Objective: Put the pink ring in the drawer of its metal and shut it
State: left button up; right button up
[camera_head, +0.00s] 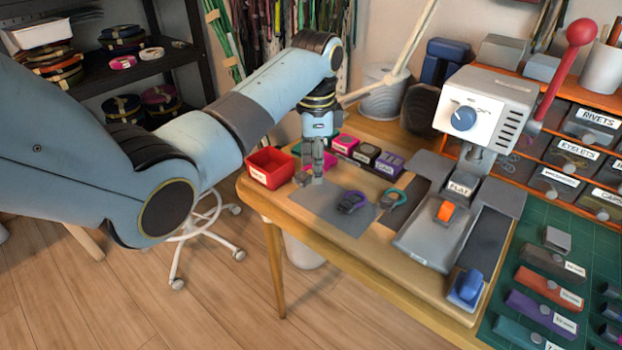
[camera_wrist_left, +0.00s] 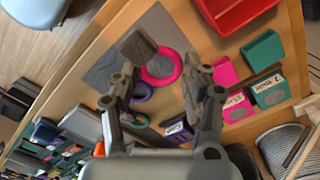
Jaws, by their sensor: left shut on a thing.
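The pink ring (camera_wrist_left: 173,81) with a grey-brown block-shaped clasp (camera_wrist_left: 138,47) shows between the fingers of my left gripper (camera_wrist_left: 163,76) in the left wrist view. In the head view my left gripper (camera_head: 318,178) points down over the grey mat and is shut on the ring, with a little pink (camera_head: 330,159) showing beside it. I cannot tell whether the ring touches the mat. Several drawers, with labels such as RIVETS (camera_head: 592,127) and EYELETS (camera_head: 577,154), look shut in the orange rack at right. No drawer is marked by metal that I can read. My right gripper is out of view.
A red tray (camera_head: 270,167) stands left, small labelled boxes (camera_head: 366,153) behind. The press (camera_head: 470,120) with its red-knobbed lever stands between the mat and the rack.

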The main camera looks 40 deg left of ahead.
aim_at(309, 190)
pick_arm(q)
jog(key=shift+a+f, duration=0.5)
jog(key=shift+a, duration=0.25)
jog(key=shift+f+b, duration=0.4)
jog(key=shift+f, duration=1.6)
jog(key=shift+f, duration=0.1)
jog(key=o, duration=0.7)
